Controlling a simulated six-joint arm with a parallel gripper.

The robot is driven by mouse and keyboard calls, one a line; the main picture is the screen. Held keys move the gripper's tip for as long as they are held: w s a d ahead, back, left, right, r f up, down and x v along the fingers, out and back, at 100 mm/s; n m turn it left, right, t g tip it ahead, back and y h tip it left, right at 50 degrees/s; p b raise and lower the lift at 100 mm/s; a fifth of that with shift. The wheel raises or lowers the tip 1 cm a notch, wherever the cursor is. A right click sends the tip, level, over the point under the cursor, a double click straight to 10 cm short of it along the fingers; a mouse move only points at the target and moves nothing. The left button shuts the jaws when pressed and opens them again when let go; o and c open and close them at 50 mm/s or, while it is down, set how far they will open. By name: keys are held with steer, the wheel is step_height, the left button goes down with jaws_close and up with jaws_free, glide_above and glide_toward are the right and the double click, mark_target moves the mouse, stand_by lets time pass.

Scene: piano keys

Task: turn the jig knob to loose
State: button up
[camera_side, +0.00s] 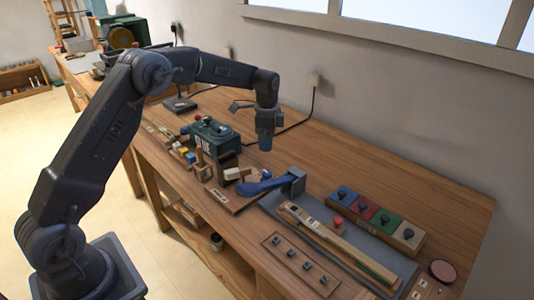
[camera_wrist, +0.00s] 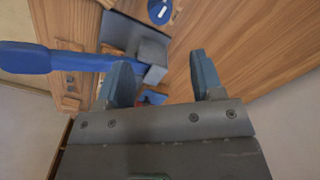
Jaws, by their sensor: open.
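My gripper (camera_side: 265,147) hangs above the bench, behind the blue lever (camera_side: 262,186), with nothing between its jaws. In the wrist view its two blue fingers (camera_wrist: 160,72) stand apart. That view also shows the blue lever (camera_wrist: 50,60) at the left, joined to a grey block (camera_wrist: 152,51). A round blue disc with a white bar (camera_wrist: 160,11) shows at the top edge, partly cut off. I cannot tell for sure which knob is the jig knob. A small red knob (camera_side: 337,221) stands beside the long wooden piece (camera_side: 330,235) on the grey mat (camera_side: 385,285).
A row of coloured blocks with dark knobs (camera_side: 408,235) lies at the right. A green box (camera_side: 224,143) and small wooden pieces stand left of the lever. A wooden plate with several metal fittings (camera_side: 276,264) lies in front. The bench behind (camera_side: 370,150) is clear up to the wall.

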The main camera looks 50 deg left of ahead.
mark_target(267, 173)
steer(key=shift+r, duration=0.85)
step_height(267, 173, down, 14)
steer(key=n, duration=0.9)
steer(key=shift+r, duration=0.1)
steer(key=shift+c, duration=0.3)
steer(key=c, duration=0.9)
steer(key=shift+o, duration=0.2)
steer(key=shift+n, duration=0.8)
